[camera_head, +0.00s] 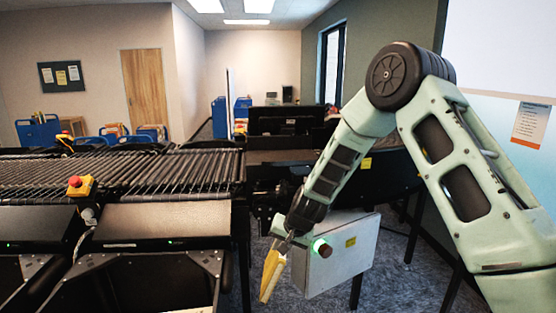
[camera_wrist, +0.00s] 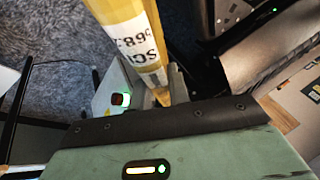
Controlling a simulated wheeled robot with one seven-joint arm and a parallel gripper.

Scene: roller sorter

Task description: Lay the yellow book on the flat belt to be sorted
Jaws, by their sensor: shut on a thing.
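The yellow book (camera_head: 271,272) hangs tilted, edge toward the camera, below my gripper (camera_head: 284,244), which is shut on it. In the wrist view the yellow book (camera_wrist: 135,25) shows its spine with a white label reading "SCI" and digits. A fingertip of my gripper (camera_wrist: 166,90) shows by the book; the other is mostly hidden. The book is in the air in front of a grey control box, below the height of the conveyor. A flat dark surface (camera_head: 280,157) right of the rollers looks like the flat belt; my arm hides part of its right side.
The roller conveyor (camera_head: 120,170) fills the left, with a red-and-yellow stop button (camera_head: 79,186) on its near side. The grey control box (camera_head: 345,252) with a green light stands close behind the book. Blue book carts (camera_head: 38,132) stand far back. Carpet is clear below.

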